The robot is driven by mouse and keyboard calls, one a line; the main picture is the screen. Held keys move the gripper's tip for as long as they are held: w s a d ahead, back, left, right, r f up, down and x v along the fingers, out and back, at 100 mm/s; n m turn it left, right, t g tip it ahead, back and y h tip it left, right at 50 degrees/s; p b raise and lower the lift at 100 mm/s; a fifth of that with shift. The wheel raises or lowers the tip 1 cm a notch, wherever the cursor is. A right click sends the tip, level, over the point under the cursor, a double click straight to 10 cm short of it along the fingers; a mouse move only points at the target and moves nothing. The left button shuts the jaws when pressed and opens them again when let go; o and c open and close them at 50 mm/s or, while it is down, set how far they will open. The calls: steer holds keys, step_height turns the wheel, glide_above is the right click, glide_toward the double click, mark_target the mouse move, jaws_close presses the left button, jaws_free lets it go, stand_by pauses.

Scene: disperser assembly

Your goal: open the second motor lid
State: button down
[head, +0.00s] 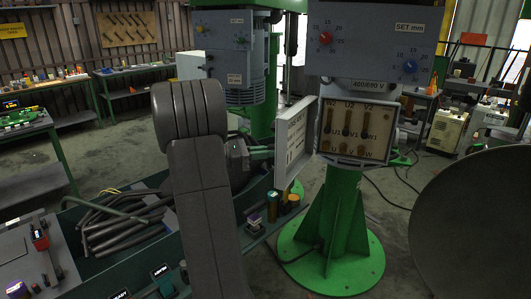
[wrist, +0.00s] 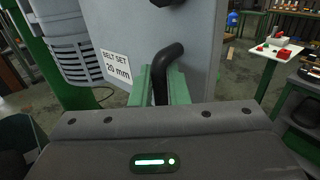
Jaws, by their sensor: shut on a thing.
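The right motor's terminal box (head: 355,130) is uncovered, showing brass terminals with letter labels. Its lid (head: 291,142) stands swung out to the left on the box's left side, its printed inner face toward the head camera. My gripper (head: 262,152) is at the lid's outer side, left of it. In the wrist view, my gripper's green fingers (wrist: 160,86) are shut on a black curved handle (wrist: 165,62). The grey panel behind the handle bears a "BELT SET 20 mm" label (wrist: 116,66). In the head view the handle is hidden.
A grey control box (head: 375,35) with red and blue knobs hangs above the terminals. The other motor (head: 233,55) hangs at left. A green pedestal (head: 333,240) stands below, beside a bin of dark tubes (head: 120,225). A dark round object (head: 470,220) fills the right.

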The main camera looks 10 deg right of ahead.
steer(key=shift+d+r, duration=0.2)
steer(key=shift+r, duration=0.35)
steer(key=c, duration=1.7)
jaws_free()
steer(key=shift+w, duration=0.1)
steer(key=o, duration=0.3)
steer(key=shift+w+d+f, duration=0.15)
steer(key=shift+d, duration=0.3)
steer(key=shift+a, duration=0.2)
steer(key=s+a+b, duration=0.1)
steer(key=a+b, duration=0.2)
steer(key=a, duration=1)
steer(key=shift+a+f+b, duration=0.3)
steer(key=shift+a+f, duration=0.05)
